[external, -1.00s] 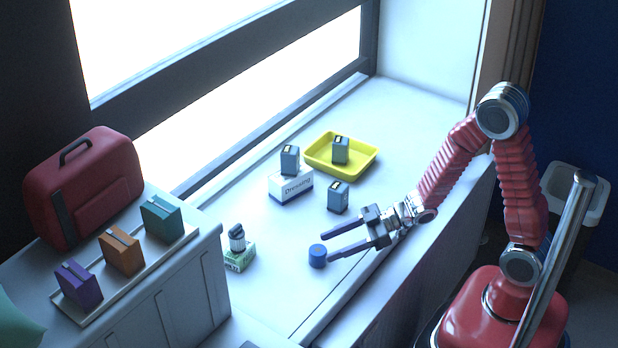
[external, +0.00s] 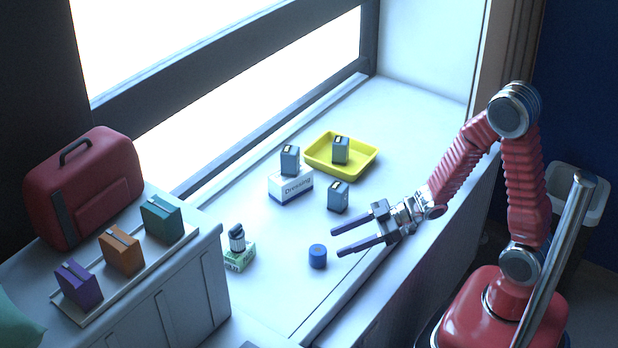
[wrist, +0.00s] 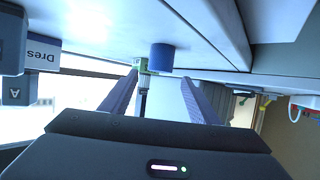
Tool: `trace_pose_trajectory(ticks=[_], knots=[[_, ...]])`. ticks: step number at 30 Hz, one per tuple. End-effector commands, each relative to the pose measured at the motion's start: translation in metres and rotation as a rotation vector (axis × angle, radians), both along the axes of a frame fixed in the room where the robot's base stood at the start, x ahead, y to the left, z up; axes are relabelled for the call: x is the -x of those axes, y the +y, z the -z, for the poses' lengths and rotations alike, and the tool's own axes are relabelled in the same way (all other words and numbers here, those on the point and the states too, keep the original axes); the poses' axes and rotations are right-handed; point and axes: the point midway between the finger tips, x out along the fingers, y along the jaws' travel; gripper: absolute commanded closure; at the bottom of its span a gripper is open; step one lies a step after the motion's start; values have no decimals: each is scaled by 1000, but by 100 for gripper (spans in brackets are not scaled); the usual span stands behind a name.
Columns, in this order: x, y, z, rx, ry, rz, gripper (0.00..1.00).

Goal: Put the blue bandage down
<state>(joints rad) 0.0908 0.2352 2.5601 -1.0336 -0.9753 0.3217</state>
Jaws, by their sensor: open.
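The blue bandage (external: 317,257), a short upright roll, stands on the white sill near its front edge. It also shows in the wrist view (wrist: 162,57), beyond and between the fingers. My gripper (external: 335,243) is open and empty, its two dark fingers pointing left. It is just to the right of the bandage and apart from it. In the wrist view my gripper (wrist: 150,88) has its fingers spread wide with nothing between them.
A white Dressing box (external: 290,188) carries a grey box (external: 290,160). Another grey box (external: 338,197) stands nearby, and a third (external: 340,150) is in the yellow tray (external: 318,163).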

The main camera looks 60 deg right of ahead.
Motion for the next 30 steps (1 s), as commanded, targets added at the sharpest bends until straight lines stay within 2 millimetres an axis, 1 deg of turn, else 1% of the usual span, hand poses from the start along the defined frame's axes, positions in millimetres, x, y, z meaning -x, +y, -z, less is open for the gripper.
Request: trace_pose_trajectory(ticks=[5,8,11,13,15,18,23,26,30], knots=[[-3,-4,-2,18,-4,18,44],[-11,-15,-8,61,-11,60,44],[-21,-33,-18,127,-17,133,44],[-27,-50,-28,177,-17,199,44],[-31,-68,-38,226,-10,267,44],[-31,-93,-53,284,9,364,44],[-21,-127,-78,347,62,508,44],[-8,-145,-92,371,107,587,44],[18,-163,-109,383,186,683,44]])
